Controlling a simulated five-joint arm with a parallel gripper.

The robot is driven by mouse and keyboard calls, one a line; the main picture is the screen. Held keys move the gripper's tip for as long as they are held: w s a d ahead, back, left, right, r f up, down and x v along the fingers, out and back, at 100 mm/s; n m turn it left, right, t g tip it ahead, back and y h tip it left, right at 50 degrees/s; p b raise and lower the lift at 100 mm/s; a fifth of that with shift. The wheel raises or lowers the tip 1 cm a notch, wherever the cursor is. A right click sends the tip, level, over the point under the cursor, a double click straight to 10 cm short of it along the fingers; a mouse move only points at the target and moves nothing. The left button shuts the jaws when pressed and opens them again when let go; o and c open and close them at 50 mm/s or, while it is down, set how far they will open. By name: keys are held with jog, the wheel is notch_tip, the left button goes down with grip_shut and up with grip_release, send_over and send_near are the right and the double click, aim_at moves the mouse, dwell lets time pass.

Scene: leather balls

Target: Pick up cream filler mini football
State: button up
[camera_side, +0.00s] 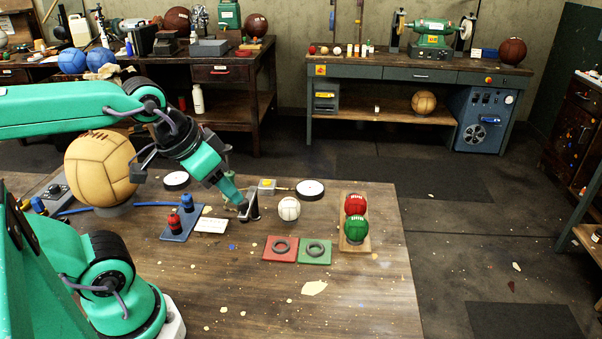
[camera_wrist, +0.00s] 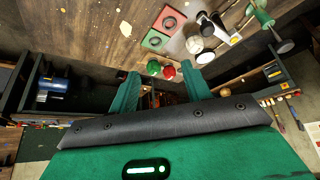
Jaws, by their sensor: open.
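The cream mini football (camera_side: 289,209) is a small pale ball with dark panel lines, resting on the wooden table. In the wrist view a pale ball (camera_wrist: 194,44) shows near the top, right of the red and green mats. My gripper (camera_side: 249,212) is open and points down just left of the cream ball in the side view, apart from it. In the wrist view my gripper (camera_wrist: 160,78) shows two separated green fingers with nothing held between them. The cream ball is outside that gap.
A red ball (camera_side: 355,204) and a green ball (camera_side: 357,229) sit on a wooden holder (camera_side: 364,246) at right. Red (camera_side: 280,256) and green (camera_side: 316,257) mats with dark rings lie in front. A blue stand (camera_side: 180,236), white card (camera_side: 210,225) and large tan ball (camera_side: 101,169) are left.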

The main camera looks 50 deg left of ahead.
dwell(0.4)
jog(key=o, duration=0.4)
jog(key=shift+o, duration=0.2)
jog(key=shift+w, duration=0.1)
jog(key=n+g, duration=0.3)
jog(key=n, duration=1)
send_over(287, 201)
jog(key=s, duration=0.1)
jog(key=shift+y, duration=0.3)
jog(key=f, duration=1.5)
jog(key=shift+s+d+f, duration=0.15)
jog(key=shift+d+f, duration=0.05)
jog(key=shift+f, duration=0.15)
jog(key=shift+a+f, duration=0.1)
jog(key=shift+f, duration=0.2)
